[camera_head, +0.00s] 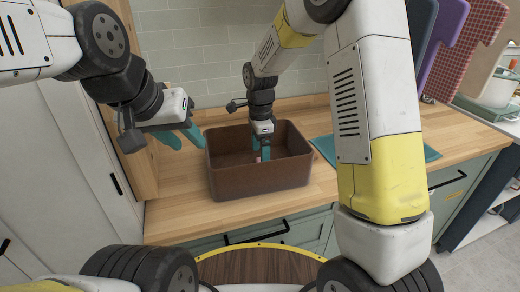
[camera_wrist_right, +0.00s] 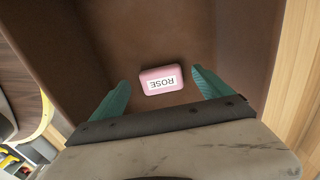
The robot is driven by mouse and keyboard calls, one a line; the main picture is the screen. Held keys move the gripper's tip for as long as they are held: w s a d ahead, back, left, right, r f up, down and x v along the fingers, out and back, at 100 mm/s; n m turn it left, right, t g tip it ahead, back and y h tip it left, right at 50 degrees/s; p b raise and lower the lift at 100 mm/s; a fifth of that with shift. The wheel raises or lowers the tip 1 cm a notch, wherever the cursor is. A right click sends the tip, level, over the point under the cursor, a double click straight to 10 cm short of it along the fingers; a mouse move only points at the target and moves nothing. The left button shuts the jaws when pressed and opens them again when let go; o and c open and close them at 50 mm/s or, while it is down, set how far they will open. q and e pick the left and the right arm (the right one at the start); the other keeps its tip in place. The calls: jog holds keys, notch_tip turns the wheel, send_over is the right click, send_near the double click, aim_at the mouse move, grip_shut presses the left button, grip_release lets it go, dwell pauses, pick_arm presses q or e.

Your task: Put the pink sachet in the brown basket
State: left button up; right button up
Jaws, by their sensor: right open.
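The brown basket (camera_head: 240,185) stands on the wooden counter, and its inside wall also fills much of the right wrist view (camera_wrist_right: 60,30). The pink sachet (camera_wrist_right: 160,80), with a white label reading ROSE, shows inside the basket in the right wrist view. Only a small pink bit of it (camera_head: 258,159) shows in the head view. My right gripper (camera_head: 262,155) points down into the basket. Its teal fingers (camera_wrist_right: 160,88) are open on either side of the sachet, with gaps between. My left gripper (camera_head: 185,138) is to the left of the basket, above the counter, with its fingers apart and nothing between them.
A teal cloth or mat (camera_head: 325,147) lies on the counter right of the basket, partly hidden by my right arm. A tiled wall (camera_head: 200,45) is behind. The counter in front of the basket is bare.

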jog(key=s+d+r+n+t+y, duration=0.1)
jog(key=s+d+r+n, duration=0.15)
jog(key=r, duration=0.55)
jog(key=s+d+r+n+t, duration=0.1)
jog(key=s+d+r+n, duration=0.15)
jog(key=r, duration=0.55)
jog(key=s+d+r+n+t, duration=0.1)
jog(key=s+d+n, duration=0.3)
jog(key=s, duration=0.4)
jog(key=s+d+r+n+t+y, duration=0.1)
jog(key=s+d+r+n+t, duration=0.1)
jog(key=s+n, duration=0.4)
jog(key=s+d+t, duration=0.1)
jog(key=s+d, duration=0.1)
jog(key=s, duration=0.1)
jog(key=shift+d+n, duration=0.3)
jog(key=shift+d, duration=0.1)
